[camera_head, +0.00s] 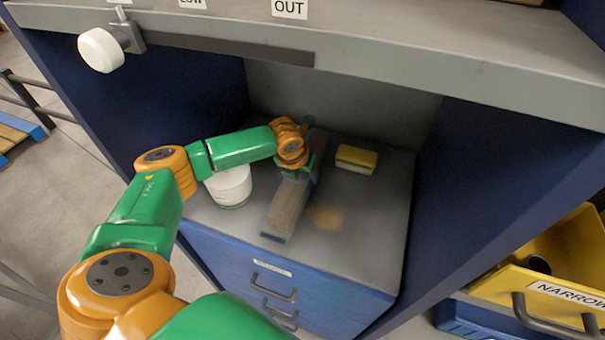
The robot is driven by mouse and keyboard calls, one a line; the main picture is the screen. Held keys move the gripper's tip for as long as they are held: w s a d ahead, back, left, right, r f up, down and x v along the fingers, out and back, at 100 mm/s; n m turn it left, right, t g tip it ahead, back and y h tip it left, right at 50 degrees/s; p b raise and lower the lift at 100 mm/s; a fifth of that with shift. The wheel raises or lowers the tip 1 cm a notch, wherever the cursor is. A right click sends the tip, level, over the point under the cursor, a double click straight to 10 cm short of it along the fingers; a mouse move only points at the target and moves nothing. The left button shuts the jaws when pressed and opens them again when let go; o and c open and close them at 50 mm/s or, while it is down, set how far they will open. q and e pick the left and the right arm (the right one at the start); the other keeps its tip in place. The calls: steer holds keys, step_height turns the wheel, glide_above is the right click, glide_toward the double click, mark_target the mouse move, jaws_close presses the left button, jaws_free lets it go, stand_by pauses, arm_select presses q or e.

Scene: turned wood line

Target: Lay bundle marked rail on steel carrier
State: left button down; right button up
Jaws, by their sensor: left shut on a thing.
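A long wooden bundle (288,207) lies lengthwise on the grey top of the drawer cabinet, inside the recess under the bench. Its near end shows a blue-grey edge. No "rail" mark can be read on it from here. My left gripper (302,178) reaches in from the left and is shut on the bundle near its middle or far part; the fingers are partly hidden by the wrist. I cannot make out a separate steel carrier. My right gripper is not in view.
A white round container (230,187) stands left of the bundle, close under my forearm. A yellow and green sponge (356,159) lies to the right. Blue side walls and the grey bench top (400,62) enclose the recess. A yellow bin (560,262) marked NARROW is at right.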

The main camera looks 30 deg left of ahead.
arm_select(q)
steer(key=shift+w+f, duration=0.25)
steer(key=shift+f, duration=0.05)
steer(key=shift+s, duration=0.15)
jaws_free()
